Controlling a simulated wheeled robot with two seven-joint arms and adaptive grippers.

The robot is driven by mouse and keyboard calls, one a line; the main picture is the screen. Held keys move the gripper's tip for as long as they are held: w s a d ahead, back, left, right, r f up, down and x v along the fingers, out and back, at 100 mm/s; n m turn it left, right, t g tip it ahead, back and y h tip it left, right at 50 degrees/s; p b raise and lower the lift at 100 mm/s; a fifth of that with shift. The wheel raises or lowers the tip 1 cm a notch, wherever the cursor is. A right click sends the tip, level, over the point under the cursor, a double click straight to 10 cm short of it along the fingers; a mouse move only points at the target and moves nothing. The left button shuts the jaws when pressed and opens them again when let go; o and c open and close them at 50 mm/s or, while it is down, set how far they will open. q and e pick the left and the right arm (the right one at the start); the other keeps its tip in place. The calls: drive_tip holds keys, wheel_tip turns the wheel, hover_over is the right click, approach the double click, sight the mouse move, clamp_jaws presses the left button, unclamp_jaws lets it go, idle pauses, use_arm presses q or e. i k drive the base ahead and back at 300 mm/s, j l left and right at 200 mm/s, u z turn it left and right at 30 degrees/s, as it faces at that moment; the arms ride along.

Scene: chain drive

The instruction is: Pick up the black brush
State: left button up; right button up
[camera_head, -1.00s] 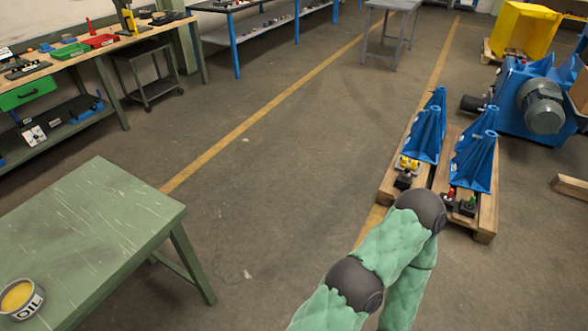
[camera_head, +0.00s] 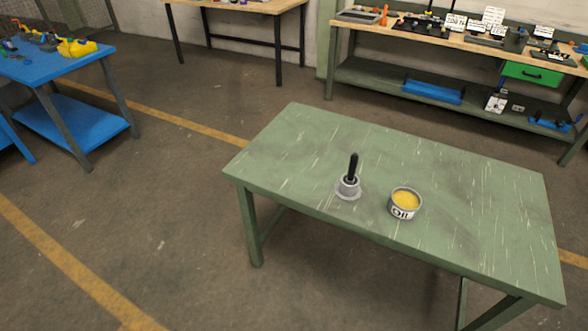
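A black brush (camera_head: 353,168) stands upright on the green table, its dark handle pointing up from a grey round holder or base (camera_head: 348,188); where the bristles are cannot be told. Neither of my grippers shows in the head view.
The green table (camera_head: 460,205) has free room around the brush and can. A blue table (camera_head: 75,66) with yellow items stands at the left. A workbench (camera_head: 470,45) with tools stands at the back right. Open floor (camera_head: 150,200) lies left of the green table.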

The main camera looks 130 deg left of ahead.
sight(354, 158)
drive_tip(key=u, duration=3.95)
